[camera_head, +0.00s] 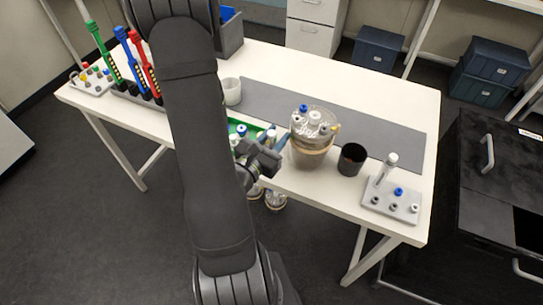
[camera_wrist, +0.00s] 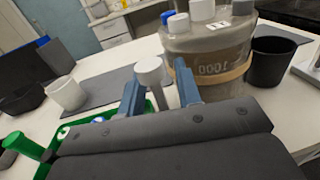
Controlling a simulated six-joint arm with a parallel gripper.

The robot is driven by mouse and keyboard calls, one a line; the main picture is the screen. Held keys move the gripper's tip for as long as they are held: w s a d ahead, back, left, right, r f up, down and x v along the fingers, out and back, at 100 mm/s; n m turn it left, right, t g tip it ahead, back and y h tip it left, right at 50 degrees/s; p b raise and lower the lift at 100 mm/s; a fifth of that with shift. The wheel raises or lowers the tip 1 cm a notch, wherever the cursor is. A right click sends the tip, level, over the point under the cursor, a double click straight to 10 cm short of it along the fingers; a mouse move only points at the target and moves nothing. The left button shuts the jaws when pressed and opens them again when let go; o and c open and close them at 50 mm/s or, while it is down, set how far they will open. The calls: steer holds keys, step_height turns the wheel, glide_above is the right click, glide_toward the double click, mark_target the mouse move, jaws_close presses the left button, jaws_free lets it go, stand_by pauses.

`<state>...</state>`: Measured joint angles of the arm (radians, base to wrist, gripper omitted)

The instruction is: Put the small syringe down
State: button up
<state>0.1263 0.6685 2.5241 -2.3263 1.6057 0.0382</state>
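My gripper (camera_head: 276,148) is over the front edge of the white table, left of the bioreactor vessel. In the wrist view its two blue fingers (camera_wrist: 160,90) stand apart with a white, round-topped piece between them. It looks like the top of the small syringe (camera_wrist: 150,72), tilted a little to the left. My gripper appears shut on it; its lower part is hidden behind the gripper body. A grey holder (camera_head: 377,201) on the right of the table has an upright white syringe-like piece (camera_head: 388,165) and several small caps.
The tan-banded vessel (camera_head: 311,140) stands close to the right of my gripper, with a black cup (camera_head: 351,160) beside it. A green tray (camera_head: 233,126) lies partly behind my arm. A white cup (camera_head: 231,92) and several coloured pipettes (camera_head: 104,55) are left. The grey mat (camera_head: 275,103) is partly clear.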

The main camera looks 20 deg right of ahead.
jaws_close()
steer(key=shift+r, duration=0.15)
